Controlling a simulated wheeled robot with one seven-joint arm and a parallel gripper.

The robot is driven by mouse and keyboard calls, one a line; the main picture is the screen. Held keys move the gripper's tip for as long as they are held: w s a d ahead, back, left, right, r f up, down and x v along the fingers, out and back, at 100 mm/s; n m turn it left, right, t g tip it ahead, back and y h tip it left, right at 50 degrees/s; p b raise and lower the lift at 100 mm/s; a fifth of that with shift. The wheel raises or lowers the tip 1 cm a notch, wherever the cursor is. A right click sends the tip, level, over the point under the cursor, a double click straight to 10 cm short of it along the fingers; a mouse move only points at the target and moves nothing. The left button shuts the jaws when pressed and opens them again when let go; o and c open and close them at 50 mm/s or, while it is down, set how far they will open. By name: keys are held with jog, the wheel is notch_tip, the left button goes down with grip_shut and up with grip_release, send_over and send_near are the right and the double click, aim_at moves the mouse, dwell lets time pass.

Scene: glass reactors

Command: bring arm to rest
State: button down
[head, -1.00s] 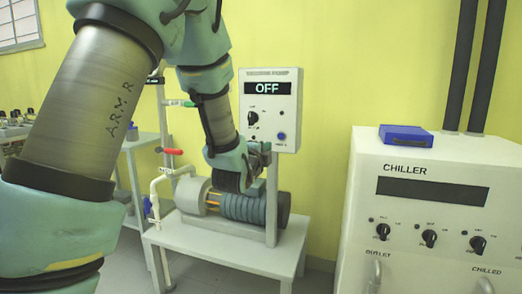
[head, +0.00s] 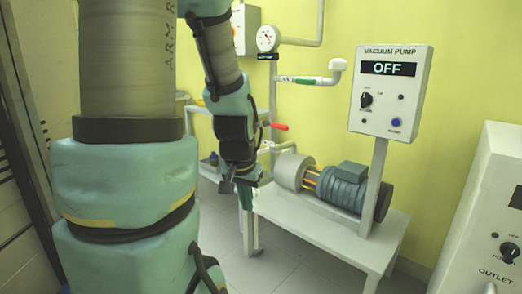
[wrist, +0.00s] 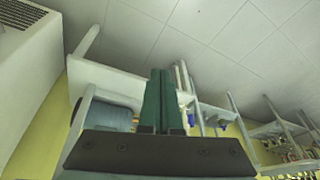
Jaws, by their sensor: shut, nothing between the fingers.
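My arm fills the left of the head view and bends down to my gripper (head: 246,218), which points downward in front of the pump table's left end. In the wrist view its green fingers (wrist: 160,75) lie side by side, shut, with nothing between them. The vacuum pump (head: 345,187) sits on a white table (head: 330,238) to the right of the gripper. Its control box (head: 391,92) stands on a post above it and its display reads OFF.
The chiller (head: 485,215) stands at the right edge. A pipe with a red-handled valve (head: 279,127) and a pressure gauge (head: 267,38) are behind the arm. Grey floor (head: 290,270) is open in front of the pump table. A dark-framed cabinet edge is at far left.

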jog(key=s+a+n+g+p, duration=0.1)
jog(key=s+a+n+g, duration=0.15)
jog(key=s+a, duration=0.2)
notch_tip(320, 180, up, 15)
jog(key=d+p, duration=0.1)
jog(key=p, duration=1.3)
jog(key=shift+s+f, duration=0.15)
jog(key=shift+s, duration=0.1)
jog(key=c, duration=1.6)
grip_release()
jog(key=shift+d+n+t, duration=0.1)
jog(key=shift+n+t, duration=0.15)
